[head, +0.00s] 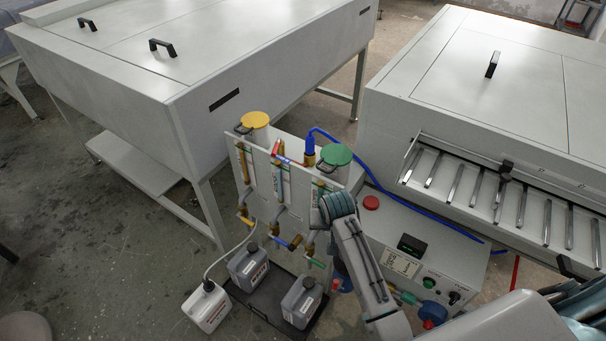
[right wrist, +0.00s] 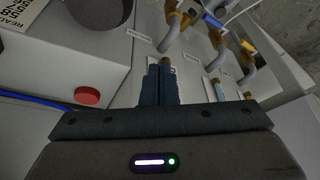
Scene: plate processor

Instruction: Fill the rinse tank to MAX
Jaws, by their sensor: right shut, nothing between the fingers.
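An upright white panel (head: 262,185) carries several pipes, brass valves and clear level tubes. Behind it stand tanks with a yellow lid (head: 255,120) and a green lid (head: 336,155); I cannot read which is the rinse tank. A blue hose (head: 350,170) runs from a blue-and-brass fitting (head: 310,146) beside the green lid. In the right wrist view, my right gripper (right wrist: 161,68) is shut and empty. Its tips are in front of the panel, by a small brass part; contact is unclear. My arm hides it in the head view. My left gripper is not in view.
A control box (head: 425,245) with a red button (head: 371,202) and display stands right of the panel. Grey canisters (head: 247,267) sit in a black tray (head: 262,308), beside a white canister (head: 207,306). Large white machines (head: 200,60) stand at left and right.

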